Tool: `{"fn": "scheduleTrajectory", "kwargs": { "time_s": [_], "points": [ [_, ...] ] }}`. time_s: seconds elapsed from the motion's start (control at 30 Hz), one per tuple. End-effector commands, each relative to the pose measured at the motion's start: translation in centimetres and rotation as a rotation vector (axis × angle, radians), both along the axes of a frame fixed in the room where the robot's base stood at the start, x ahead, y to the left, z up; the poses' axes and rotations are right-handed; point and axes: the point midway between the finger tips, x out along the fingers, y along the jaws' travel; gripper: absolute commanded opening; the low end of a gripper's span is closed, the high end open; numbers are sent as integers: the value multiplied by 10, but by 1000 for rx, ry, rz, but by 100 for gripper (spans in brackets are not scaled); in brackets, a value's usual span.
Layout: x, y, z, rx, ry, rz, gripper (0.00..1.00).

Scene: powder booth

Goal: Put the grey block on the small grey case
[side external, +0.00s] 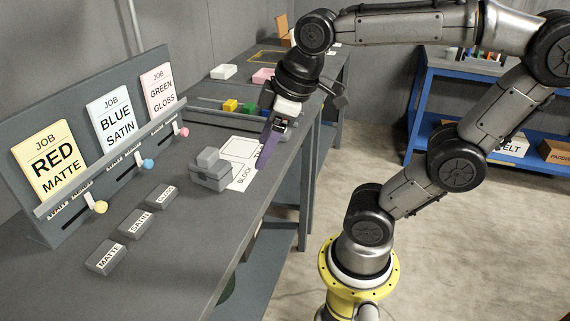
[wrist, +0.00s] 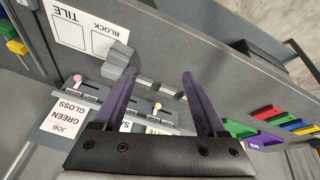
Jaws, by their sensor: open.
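The small grey case (side external: 210,177) stands on the bench beside a white sheet, and the grey block (side external: 208,157) rests on its lid. In the wrist view, the grey block (wrist: 121,48) and the case (wrist: 113,70) show left of the fingers, partly overlapping. My gripper (side external: 266,155) has purple fingers and hangs over the sheet, right of the case and apart from it. In the wrist view, my gripper (wrist: 160,73) is open with nothing between its fingers.
The white sheet (side external: 241,149) is marked BLOCK and has empty outlines. Grey labelled blocks, MATTE (side external: 107,257), SATIN (side external: 136,223) and GLOSS (side external: 161,196), lie toward the front. A sloped board (side external: 110,130) holds job cards behind. Coloured blocks (side external: 231,105) lie farther back.

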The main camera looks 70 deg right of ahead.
Motion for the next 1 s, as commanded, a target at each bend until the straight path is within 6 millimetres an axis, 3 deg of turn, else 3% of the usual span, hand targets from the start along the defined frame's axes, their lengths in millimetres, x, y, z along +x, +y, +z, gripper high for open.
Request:
{"fn": "scheduleTrajectory", "kwargs": {
  "time_s": [0.1, 0.23, 1.0],
  "points": [
    [-27, 7, -19, 81, -57, -149, 74],
    [-40, 10, -31, 136, -88, -245, 74],
    [-43, 10, -34, 152, -93, -273, 74]
  ]
}}
